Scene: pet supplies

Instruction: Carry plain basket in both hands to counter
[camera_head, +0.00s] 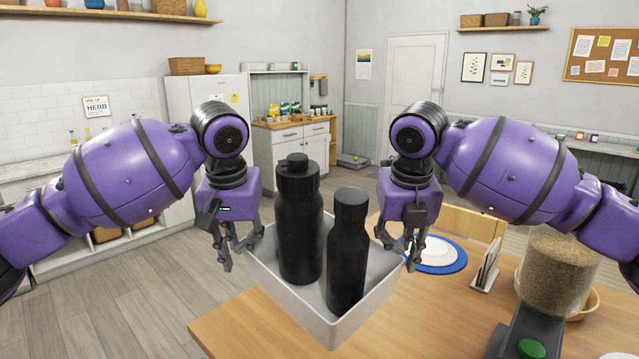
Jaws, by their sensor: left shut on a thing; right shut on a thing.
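The plain basket (349,337) is a light grey, open-topped bin held between my two grippers, in front of me near the table's left edge. Two black bottles stand in it: a taller one (299,225) at the left and a shorter one (347,255) at the right. My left gripper (237,256) is shut on the basket's left rim. My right gripper (408,254) is shut on its right rim. The basket's underside is hidden, so I cannot tell its height above the table. A counter (287,124) with a wooden top stands at the back.
The wooden table (440,318) holds a blue-rimmed plate (440,257), a napkin holder (485,268) and a grain dispenser (557,270) at right. A chair (470,222) stands behind it. A white fridge (205,95) is beside the counter. The floor (120,290) at left is clear.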

